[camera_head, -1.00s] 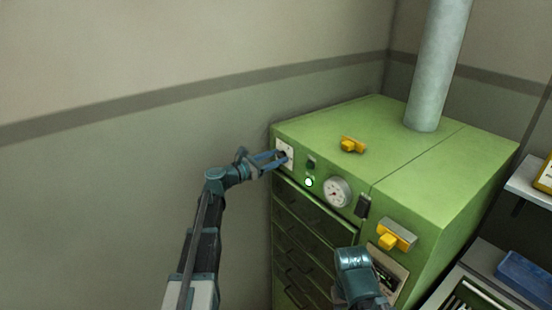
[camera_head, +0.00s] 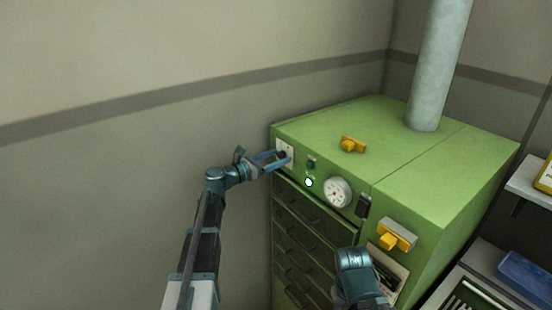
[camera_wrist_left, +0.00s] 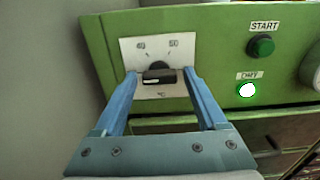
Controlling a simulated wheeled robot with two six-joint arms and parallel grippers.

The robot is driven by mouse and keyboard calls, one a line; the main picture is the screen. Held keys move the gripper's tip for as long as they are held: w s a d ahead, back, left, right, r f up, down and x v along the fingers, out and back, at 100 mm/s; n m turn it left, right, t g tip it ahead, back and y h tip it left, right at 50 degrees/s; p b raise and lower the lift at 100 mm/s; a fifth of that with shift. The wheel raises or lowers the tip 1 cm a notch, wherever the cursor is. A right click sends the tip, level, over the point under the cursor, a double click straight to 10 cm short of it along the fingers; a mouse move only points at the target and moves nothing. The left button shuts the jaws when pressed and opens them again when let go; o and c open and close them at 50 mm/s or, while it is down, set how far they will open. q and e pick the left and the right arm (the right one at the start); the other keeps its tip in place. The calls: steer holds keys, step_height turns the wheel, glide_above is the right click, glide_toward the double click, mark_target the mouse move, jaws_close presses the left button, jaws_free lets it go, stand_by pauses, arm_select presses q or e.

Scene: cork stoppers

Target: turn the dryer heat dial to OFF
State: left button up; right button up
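The heat dial is a black knob (camera_wrist_left: 158,78) on a white plate (camera_wrist_left: 138,50) at the left end of the green dryer's front panel. My left gripper (camera_wrist_left: 160,74) is open, with one blue finger on each side of the knob and a small gap at both sides. In the head view the left gripper (camera_head: 283,159) reaches the plate from the left. My right arm shows at the bottom, but its fingers are out of view.
Right of the dial are a green START button (camera_wrist_left: 261,46), a lit DRY lamp (camera_wrist_left: 246,90) and a round gauge (camera_head: 338,192). Drawers (camera_head: 302,235) lie below. A yellow-handled part (camera_head: 352,144) sits on the dryer top, near a grey pipe (camera_head: 437,70).

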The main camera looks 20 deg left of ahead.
arm_select(q)
steer(key=shift+o, duration=0.3)
steer(key=v, duration=1.4)
steer(key=shift+w, duration=0.1)
steer(key=s+d+f+m+g, duration=0.3)
steer(key=d+f+m, duration=0.15)
steer(key=d, duration=0.25)
steer(key=s+d+f+m+g+y, duration=0.1)
steer(key=s+d+f+m+g, duration=0.3)
steer(key=d, duration=0.3)
steer(key=s+d+f+m+g, duration=0.1)
steer(key=d+f+m+g, duration=0.2)
steer(key=d+f+m, duration=0.3)
steer(key=s+d+f+m+g+y, duration=0.2)
steer(key=s+f+m+y, duration=0.2)
steer(key=s+m, duration=0.4)
steer(key=s+d+f+m+g+y, duration=0.2)
steer(key=s+d+f+m+y, duration=0.1)
steer(key=s+m+y, duration=0.4)
steer(key=s+m, duration=0.2)
steer(key=m, duration=0.1)
steer(key=shift+s+d+f, duration=0.25)
steer(key=shift+f, duration=0.15)
